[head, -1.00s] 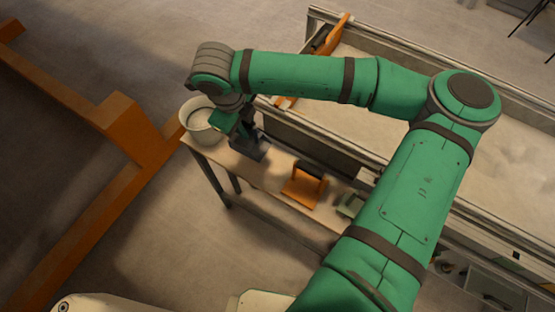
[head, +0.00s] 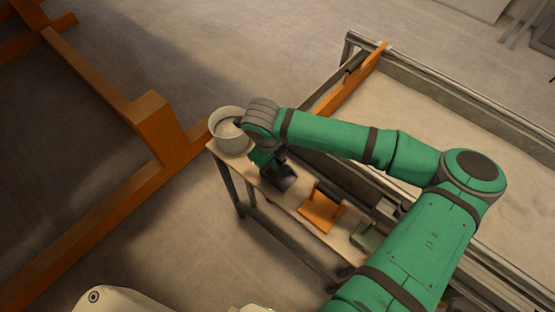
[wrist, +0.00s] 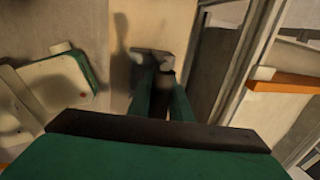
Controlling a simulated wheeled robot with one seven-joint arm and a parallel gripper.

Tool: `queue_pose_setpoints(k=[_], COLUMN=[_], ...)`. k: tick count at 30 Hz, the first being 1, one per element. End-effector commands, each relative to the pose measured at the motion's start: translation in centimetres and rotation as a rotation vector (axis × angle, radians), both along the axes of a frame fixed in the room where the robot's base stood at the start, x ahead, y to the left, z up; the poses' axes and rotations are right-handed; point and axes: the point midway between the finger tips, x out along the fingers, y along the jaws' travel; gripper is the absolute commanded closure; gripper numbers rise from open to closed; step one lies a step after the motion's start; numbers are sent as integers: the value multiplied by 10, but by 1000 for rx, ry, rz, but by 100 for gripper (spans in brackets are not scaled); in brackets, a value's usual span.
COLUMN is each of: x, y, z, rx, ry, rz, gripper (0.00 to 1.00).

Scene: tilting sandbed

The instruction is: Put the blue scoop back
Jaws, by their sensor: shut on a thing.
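The dark blue-grey scoop (head: 283,180) is at the left part of the narrow wooden shelf (head: 250,170), between a white pot and an orange scoop. My gripper (head: 268,160) points down and is shut on the scoop's upper part, its handle partly hidden by the fingers. In the wrist view my green fingers (wrist: 165,85) close on the scoop, whose dark grey edge (wrist: 150,56) shows beyond the tips over the pale shelf. I cannot tell whether the scoop rests on the shelf or hangs just above it.
The white pot (head: 226,140) stands at the shelf's far left end. The orange scoop (head: 320,210) and a green scoop (head: 365,237) sit farther right. The sandbed (head: 450,130) with its orange crossbar (head: 352,82) lies behind the shelf. An orange beam frame (head: 158,120) stands on the left.

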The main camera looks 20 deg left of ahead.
Motion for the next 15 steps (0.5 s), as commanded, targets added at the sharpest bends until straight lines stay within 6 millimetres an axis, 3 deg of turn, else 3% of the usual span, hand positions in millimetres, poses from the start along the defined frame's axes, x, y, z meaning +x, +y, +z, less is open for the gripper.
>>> queue_pose_setpoints(k=[9,10,12,15], x=[0,0,0,0], y=[-1,-1,-1,-1], z=[-2,-3,-2,-2], rx=[-1,-1,-1,-1], ry=[0,0,0,0], rz=[-1,-1,-1,-1], gripper=[100,80,63,63])
